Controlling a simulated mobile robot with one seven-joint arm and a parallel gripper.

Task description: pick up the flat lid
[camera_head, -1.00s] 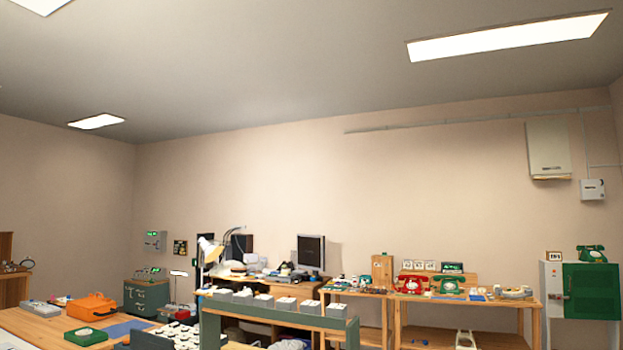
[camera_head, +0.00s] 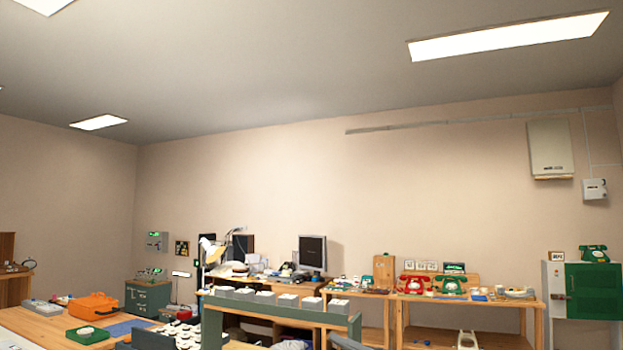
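I cannot make out a flat lid in the head view; many small items on the benches are too small to tell apart. My gripper is not clearly in view. A grey shape at the bottom edge, right of the green rack (camera_head: 335,318), is cut off and I cannot tell what it is. The rack carries several grey boxes with white tops.
A wooden bench (camera_head: 420,306) at right holds red and green telephones. A green cabinet (camera_head: 590,292) stands at far right. The wall above is mostly bare.

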